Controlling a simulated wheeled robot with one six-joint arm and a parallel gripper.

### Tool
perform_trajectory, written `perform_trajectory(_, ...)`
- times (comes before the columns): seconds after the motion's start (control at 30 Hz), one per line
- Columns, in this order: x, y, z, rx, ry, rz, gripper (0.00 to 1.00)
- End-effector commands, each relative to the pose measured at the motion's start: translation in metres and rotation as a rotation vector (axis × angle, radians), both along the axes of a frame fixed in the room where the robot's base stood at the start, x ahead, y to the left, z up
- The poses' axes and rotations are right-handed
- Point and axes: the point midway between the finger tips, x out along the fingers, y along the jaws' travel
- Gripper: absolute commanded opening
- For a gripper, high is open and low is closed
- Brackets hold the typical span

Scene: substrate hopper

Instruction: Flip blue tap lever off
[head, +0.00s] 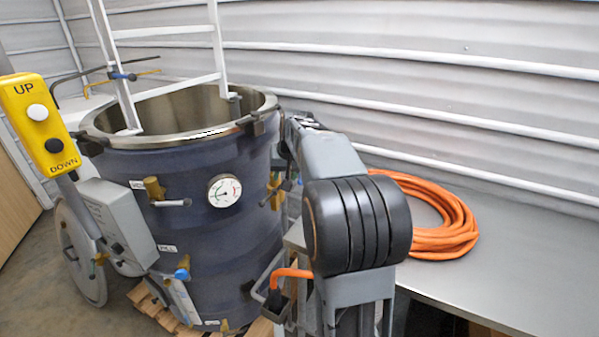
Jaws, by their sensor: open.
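A tap with a small blue lever (182,274) sits low on the front of the large dark blue vat (215,255). The lever is small in the head view, and I cannot tell its exact angle. My arm rises at the right of the vat, with its black joint close to the camera and a grey link reaching back toward the vat's right rim. I cannot make out my gripper; the far end of the arm is hidden or too unclear. Nothing of mine covers the blue lever.
A brass tap (154,189) and a gauge (224,191) are on the vat's front. A yellow UP/DOWN control box (40,124) stands at left. A white ladder (168,31) leans into the vat. An orange hose coil (446,242) lies on the grey bench (520,265).

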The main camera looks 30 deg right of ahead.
Motion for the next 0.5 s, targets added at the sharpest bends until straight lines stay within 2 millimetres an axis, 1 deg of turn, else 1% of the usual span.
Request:
perform_trajectory(0.03,0.013,-0.027,0.004,0.011,-0.004,-0.039,0.4)
perform_trajectory(0.1,0.026,-0.054,0.006,0.022,-0.015,-0.076,0.4)
perform_trajectory(0.2,0.038,-0.086,0.005,0.032,-0.029,-0.117,0.4)
perform_trajectory(0.33,0.046,-0.11,0.003,0.041,-0.039,-0.146,0.4)
perform_trajectory(0.4,0.05,-0.116,-0.001,0.042,-0.042,-0.152,0.4)
perform_trajectory(0.5,0.055,-0.12,-0.011,0.045,-0.043,-0.156,0.4)
